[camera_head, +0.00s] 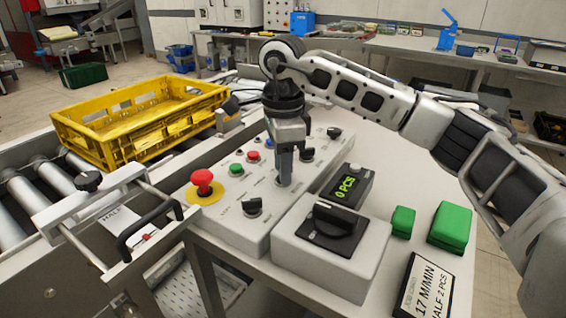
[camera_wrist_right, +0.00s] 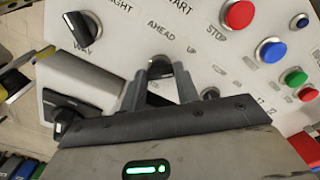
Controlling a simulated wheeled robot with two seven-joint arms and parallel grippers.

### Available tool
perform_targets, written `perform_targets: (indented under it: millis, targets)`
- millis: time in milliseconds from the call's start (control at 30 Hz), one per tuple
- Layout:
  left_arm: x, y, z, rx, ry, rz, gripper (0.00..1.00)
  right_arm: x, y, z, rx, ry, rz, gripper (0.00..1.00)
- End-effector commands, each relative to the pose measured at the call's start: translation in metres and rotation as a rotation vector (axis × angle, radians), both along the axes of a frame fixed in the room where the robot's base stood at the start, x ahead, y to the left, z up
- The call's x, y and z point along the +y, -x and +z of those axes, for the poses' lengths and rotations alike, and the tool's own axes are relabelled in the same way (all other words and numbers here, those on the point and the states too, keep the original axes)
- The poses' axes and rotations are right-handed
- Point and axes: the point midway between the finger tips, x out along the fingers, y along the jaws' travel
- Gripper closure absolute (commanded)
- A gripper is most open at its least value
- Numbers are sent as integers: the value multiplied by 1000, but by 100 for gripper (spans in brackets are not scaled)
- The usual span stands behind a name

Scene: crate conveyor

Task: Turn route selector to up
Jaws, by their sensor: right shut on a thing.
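My right gripper (camera_head: 284,178) reaches down onto the sloped grey control panel (camera_head: 226,212), fingers pointing at its face. In the right wrist view its two fingers (camera_wrist_right: 160,88) are shut on a small dark knob (camera_wrist_right: 160,66) under the word AHEAD; I take this knob as the route selector. In the head view the fingers hide the knob. Its pointer direction is hard to read. Another black knob (camera_head: 252,207), marked WAY in the wrist view (camera_wrist_right: 83,31), stands nearer on the panel. My left gripper is not in view.
A red mushroom button (camera_head: 203,182) and green and red buttons (camera_head: 253,155) sit left of the gripper. A grey box with a big black rotary switch (camera_head: 335,227) stands in front right. A yellow crate (camera_head: 130,125) is on the conveyor. Green blocks (camera_head: 451,225) lie right.

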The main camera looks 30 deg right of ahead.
Motion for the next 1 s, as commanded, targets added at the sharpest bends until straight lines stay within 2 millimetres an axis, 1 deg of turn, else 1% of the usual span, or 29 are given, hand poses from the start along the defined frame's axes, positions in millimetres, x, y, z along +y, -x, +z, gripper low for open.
perform_targets:
  millis: [367, 400, 467, 700, 800, 867, 933, 1000]
  targets:
    - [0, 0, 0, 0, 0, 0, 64, -1, -1, 2, -5, 2, -7, 92]
    - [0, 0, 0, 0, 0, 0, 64, -1, -1, 2, -5, 2, -7, 64]
    - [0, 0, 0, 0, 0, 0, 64, -1, -1, 2, -4, 2, -6, 47]
    - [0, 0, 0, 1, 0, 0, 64, -1, 0, 1, -2, 1, -5, 47]
    - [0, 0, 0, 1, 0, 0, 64, 0, 0, 3, -2, 0, -4, 47]
    - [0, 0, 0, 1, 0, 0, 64, 0, -1, 8, -3, 1, -4, 47]
    - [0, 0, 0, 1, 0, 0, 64, 0, -1, 17, -3, 0, -4, 47]
    - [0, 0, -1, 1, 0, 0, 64, 0, -1, 31, -5, -1, -4, 47]
